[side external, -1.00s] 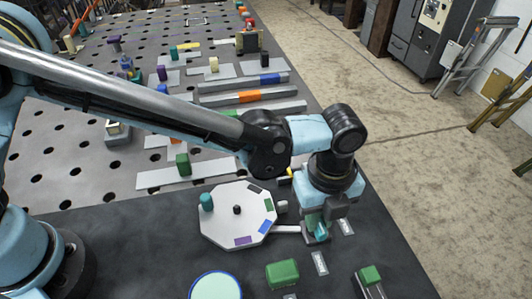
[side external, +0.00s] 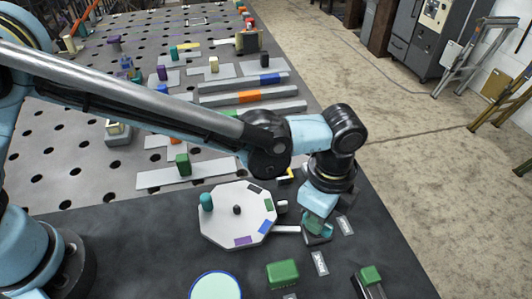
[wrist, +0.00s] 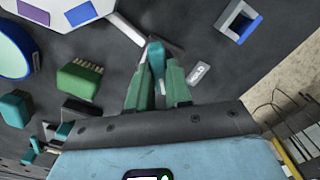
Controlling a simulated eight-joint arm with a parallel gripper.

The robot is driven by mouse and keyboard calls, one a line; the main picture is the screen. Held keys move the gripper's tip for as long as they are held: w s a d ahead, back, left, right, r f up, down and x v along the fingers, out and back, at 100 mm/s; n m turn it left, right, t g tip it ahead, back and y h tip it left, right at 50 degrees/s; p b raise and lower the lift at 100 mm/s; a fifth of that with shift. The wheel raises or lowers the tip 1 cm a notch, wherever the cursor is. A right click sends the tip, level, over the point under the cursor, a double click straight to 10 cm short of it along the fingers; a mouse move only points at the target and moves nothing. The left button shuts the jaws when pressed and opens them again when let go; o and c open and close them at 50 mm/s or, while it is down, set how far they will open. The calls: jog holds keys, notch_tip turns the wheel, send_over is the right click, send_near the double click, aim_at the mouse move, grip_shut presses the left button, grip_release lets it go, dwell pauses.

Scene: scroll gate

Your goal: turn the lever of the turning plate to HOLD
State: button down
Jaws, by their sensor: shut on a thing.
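The turning plate (side external: 232,229) is a pale octagon with coloured tiles, a teal peg and a dark centre knob. Its light lever arm (side external: 287,229) points right. My gripper (side external: 318,234) is at the lever's outer end. In the wrist view, my gripper's green fingers (wrist: 157,84) are shut on the teal lever handle (wrist: 156,56). Part of the plate (wrist: 55,16) shows at the top left there. Small pale label plates lie right of the gripper (side external: 345,226) and below it (side external: 320,263).
A green block (side external: 282,273) and a blue-rimmed disc (side external: 216,287) lie in front of the plate. Another green block on a rail (side external: 370,277) is at the lower right. A pale strip with a green block (side external: 183,164) lies behind. The dark table's right edge is near my gripper.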

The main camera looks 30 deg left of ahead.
jog(key=n, duration=0.5)
jog(key=shift+n, duration=0.3)
jog(key=n, duration=0.4)
jog(key=shift+n, duration=0.3)
jog(key=c, duration=1)
grip_release()
jog(key=shift+c, duration=0.2)
jog(key=shift+r, duration=0.15)
notch_tip(320, 180, up, 12)
